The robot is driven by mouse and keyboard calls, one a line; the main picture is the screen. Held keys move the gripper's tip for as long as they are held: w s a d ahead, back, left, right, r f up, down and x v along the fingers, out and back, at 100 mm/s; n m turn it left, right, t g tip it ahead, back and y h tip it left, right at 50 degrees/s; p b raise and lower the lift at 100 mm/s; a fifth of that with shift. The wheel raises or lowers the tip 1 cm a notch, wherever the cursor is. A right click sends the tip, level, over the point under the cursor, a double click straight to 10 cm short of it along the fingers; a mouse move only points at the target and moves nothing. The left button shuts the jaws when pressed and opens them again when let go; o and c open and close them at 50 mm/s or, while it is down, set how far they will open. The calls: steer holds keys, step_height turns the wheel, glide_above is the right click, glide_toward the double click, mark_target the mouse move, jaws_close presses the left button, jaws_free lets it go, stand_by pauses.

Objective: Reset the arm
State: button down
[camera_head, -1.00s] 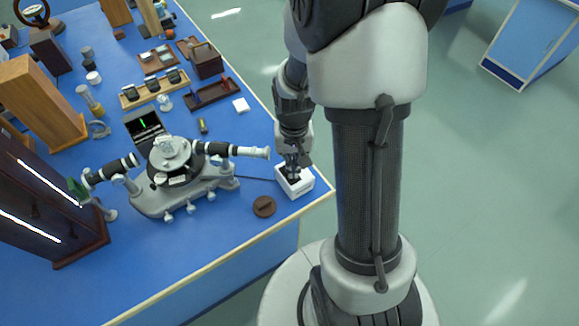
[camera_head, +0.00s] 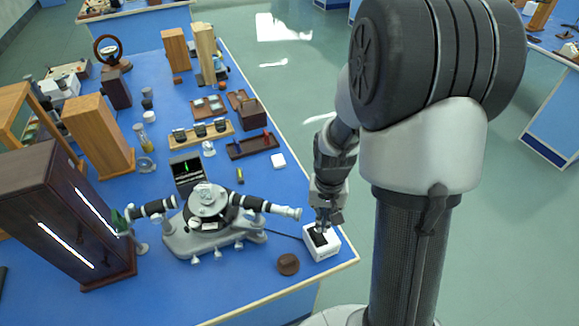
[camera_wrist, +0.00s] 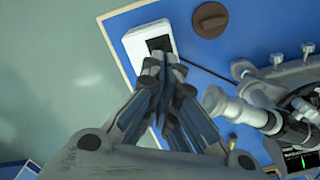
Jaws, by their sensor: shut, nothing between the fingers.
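My gripper (camera_head: 324,224) is at the right edge of the blue bench, directly over a small white box (camera_head: 330,248) with a dark top opening. In the wrist view my gripper (camera_wrist: 163,64) has its fingers together with nothing between them. The white box (camera_wrist: 137,40) lies just beyond the fingertips there. Whether the tips touch the box cannot be told. My arm hangs down from the column at the bench's side.
A spectrometer (camera_head: 212,222) stands left of the box, its telescope tube (camera_head: 268,206) pointing toward my gripper. A brown round disc (camera_head: 288,264) lies in front. A dark cabinet (camera_head: 70,215) stands far left. Open floor (camera_head: 480,220) lies right of the bench.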

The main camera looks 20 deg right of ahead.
steer(key=s+a+r+n+t, duration=0.1)
steer(key=s+a+r+n, duration=0.1)
steer(key=r, duration=0.5)
steer(key=s+a+r+n+t, duration=0.1)
steer(key=s+a+r+t, duration=0.1)
steer(key=s+a+r, duration=0.3)
steer(key=s+a+r+n+t, duration=0.1)
steer(key=s+a+r+n, duration=0.1)
steer(key=s+r, duration=0.4)
step_height(320, 180, up, 4)
steer(key=shift+s+a+r+n+t, duration=0.2)
steer(key=shift+s+a+n+t, duration=0.1)
steer(key=shift+a, duration=0.55)
steer(key=shift+w, duration=0.1)
